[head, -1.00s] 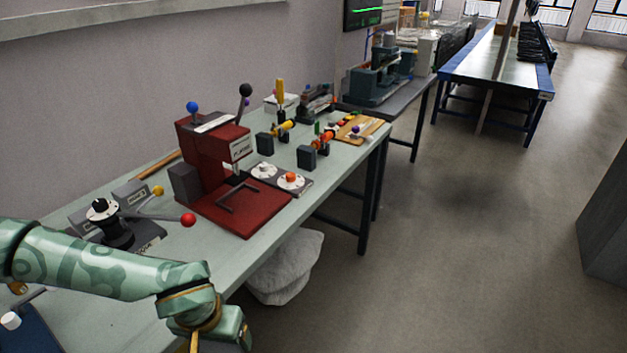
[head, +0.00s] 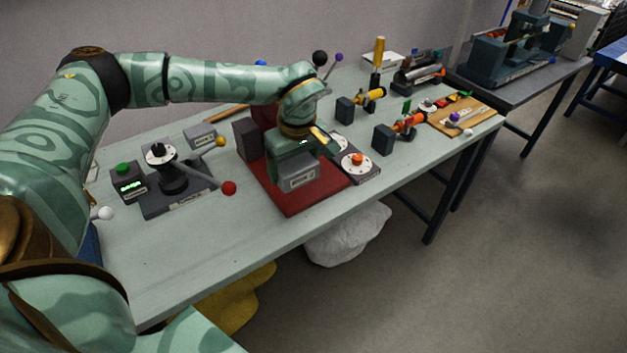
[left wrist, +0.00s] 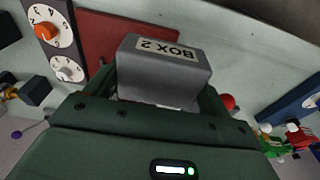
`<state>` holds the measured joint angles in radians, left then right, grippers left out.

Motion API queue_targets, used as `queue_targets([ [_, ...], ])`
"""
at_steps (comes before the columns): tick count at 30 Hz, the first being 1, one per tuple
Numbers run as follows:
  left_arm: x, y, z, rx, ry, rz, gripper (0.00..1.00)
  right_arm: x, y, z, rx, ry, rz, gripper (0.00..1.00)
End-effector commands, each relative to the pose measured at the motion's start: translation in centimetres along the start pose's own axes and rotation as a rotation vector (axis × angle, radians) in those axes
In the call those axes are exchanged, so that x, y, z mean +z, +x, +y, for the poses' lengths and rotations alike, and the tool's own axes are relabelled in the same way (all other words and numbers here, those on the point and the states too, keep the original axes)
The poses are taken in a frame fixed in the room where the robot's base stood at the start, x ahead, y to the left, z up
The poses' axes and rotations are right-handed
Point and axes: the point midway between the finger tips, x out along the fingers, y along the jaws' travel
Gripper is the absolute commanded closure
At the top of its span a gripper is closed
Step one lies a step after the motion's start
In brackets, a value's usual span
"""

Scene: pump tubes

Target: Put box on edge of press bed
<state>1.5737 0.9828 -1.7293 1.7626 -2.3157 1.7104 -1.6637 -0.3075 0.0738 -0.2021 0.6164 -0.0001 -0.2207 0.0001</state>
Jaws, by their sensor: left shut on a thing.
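The red press bed (head: 292,203) is part of the red press on the table. My left gripper (head: 297,166) is over the bed, pointing down, and partly covers the press. It is shut on a grey box (head: 298,180), which shows near the bed's front part in the head view. In the left wrist view the box (left wrist: 165,68) sits between the fingers, with its "BOX 2" label upside down. The red bed (left wrist: 108,40) shows behind it there. I cannot tell whether the box touches the bed. My right gripper is not in view.
A dial panel (head: 360,166) lies right of the bed. A lever device with a red knob (head: 229,188) and another grey box (head: 199,137) stand to the left. Small pump holders (head: 383,139) stand further right. The table's front strip is clear.

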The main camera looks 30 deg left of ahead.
Motion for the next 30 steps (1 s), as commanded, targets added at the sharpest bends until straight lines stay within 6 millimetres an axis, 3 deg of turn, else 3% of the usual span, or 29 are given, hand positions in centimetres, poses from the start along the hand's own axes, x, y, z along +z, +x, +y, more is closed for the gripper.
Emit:
queue_targets([
  [3,-0.9,2.8,3.0,-0.005,0.001,-0.002,0.49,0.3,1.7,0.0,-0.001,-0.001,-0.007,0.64],
  [10,-1.6,6.3,5.7,-0.001,0.005,-0.002,0.49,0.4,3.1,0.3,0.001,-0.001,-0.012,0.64],
  [17,-1.9,7.3,6.5,0.001,0.006,-0.001,0.49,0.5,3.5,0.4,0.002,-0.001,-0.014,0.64],
  [24,-1.5,10.8,6.7,-0.001,0.006,-0.002,0.49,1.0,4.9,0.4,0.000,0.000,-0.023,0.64],
  [30,-1.5,10.5,6.7,0.001,0.006,0.000,0.49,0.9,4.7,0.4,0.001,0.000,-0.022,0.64],
])
